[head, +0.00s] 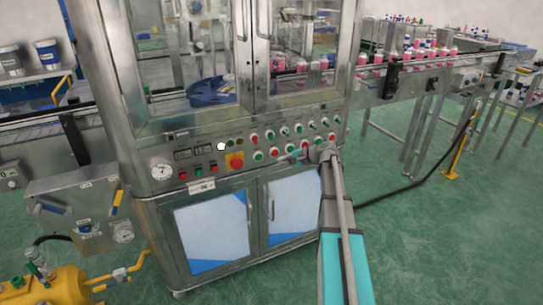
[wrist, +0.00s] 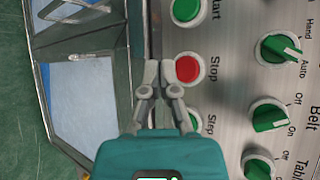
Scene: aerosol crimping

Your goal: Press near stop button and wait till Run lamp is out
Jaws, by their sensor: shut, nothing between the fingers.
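In the wrist view the red Stop button (wrist: 188,69) in its pale ring sits on the metal panel, with "Stop" printed beside it. My gripper (wrist: 160,73) is shut and empty, its fingertips just left of the red cap and overlapping the ring's edge in the picture. I cannot tell whether they touch it. In the head view my gripper (head: 299,156) is at the lower right of the control panel. A bright white round spot (head: 221,146) shows on the panel; its label is unreadable, so I cannot tell if it is the Run lamp.
A green Start button (wrist: 187,9) and a green Step button (wrist: 195,121) flank Stop. Green selector knobs (wrist: 280,48) line the right. A large red emergency button on a yellow plate (head: 235,161) sits on the panel. Glazed doors (head: 200,75) stand above, and a conveyor (head: 425,68) runs right.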

